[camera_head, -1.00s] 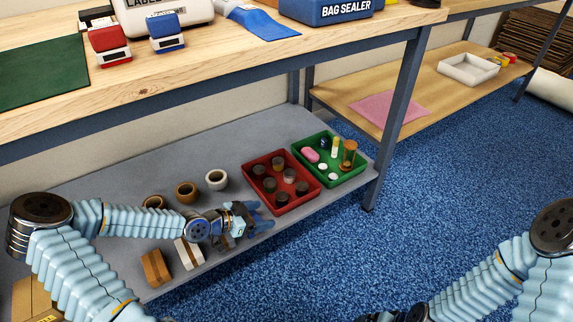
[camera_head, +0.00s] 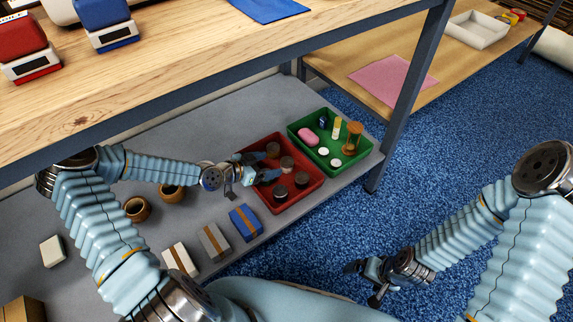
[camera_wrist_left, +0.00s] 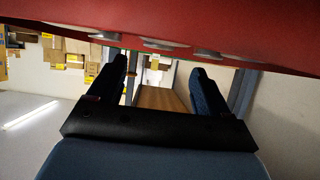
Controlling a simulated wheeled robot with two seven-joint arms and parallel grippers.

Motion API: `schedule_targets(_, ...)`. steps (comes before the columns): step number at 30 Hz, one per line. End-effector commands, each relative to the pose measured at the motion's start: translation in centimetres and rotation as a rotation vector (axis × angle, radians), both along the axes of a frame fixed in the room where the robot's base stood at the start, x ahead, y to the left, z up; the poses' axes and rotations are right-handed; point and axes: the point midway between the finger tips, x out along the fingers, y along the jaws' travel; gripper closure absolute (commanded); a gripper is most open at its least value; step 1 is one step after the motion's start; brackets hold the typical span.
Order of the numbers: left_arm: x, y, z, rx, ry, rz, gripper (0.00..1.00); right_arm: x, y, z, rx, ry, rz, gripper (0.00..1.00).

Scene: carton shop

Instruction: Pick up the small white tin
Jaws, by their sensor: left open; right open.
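The green tray (camera_head: 362,166) on the lower shelf holds two small round white pieces, one further back (camera_head: 323,150) and one nearer the front (camera_head: 336,163). Either could be the small white tin; I cannot tell which. A pink piece, a yellow-and-white upright piece and an amber hourglass-like piece share this tray. My left gripper (camera_head: 270,163) is open and empty over the back left of the red tray, left of the green one. In the left wrist view its two fingers (camera_wrist_left: 162,80) are apart, with red tray wall (camera_wrist_left: 160,22) above. My right gripper (camera_head: 366,281) is open over the blue floor.
The red tray (camera_head: 298,202) holds several dark round tins. Small banded boxes, including a blue one (camera_head: 245,222), line the shelf front. Brown rolls (camera_head: 137,208) stand behind them. The worktop edge (camera_head: 200,110) overhangs the shelf, and a table leg (camera_head: 405,110) stands right of the green tray.

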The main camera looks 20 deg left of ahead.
Motion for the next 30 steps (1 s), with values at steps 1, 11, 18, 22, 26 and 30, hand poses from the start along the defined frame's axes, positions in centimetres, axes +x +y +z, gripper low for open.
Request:
schedule_targets(1,0.5,-0.4,-0.3,0.0,0.0,-0.001,0.21,0.0,0.0,-0.1,0.0,0.0,0.0,0.0)
schedule_targets(11,2.9,-2.7,-2.5,-0.001,0.001,-0.001,0.21,0.0,0.0,-0.2,0.001,-0.001,0.001,0.0)
schedule_targets(18,4.5,-3.7,-3.4,0.0,0.001,0.001,0.21,0.0,0.1,-0.3,0.001,0.0,0.001,0.0)
schedule_targets(22,4.5,-3.7,-3.3,0.001,0.001,0.001,0.21,0.0,0.1,-0.3,0.001,0.0,0.001,0.0)
schedule_targets(26,4.5,-3.7,-3.3,0.001,0.001,0.001,0.35,0.0,0.1,-0.3,0.001,0.0,0.001,0.0)
schedule_targets(30,4.5,-3.7,-3.3,0.001,0.001,0.001,0.56,0.0,0.1,-0.3,0.001,0.0,0.001,0.0)
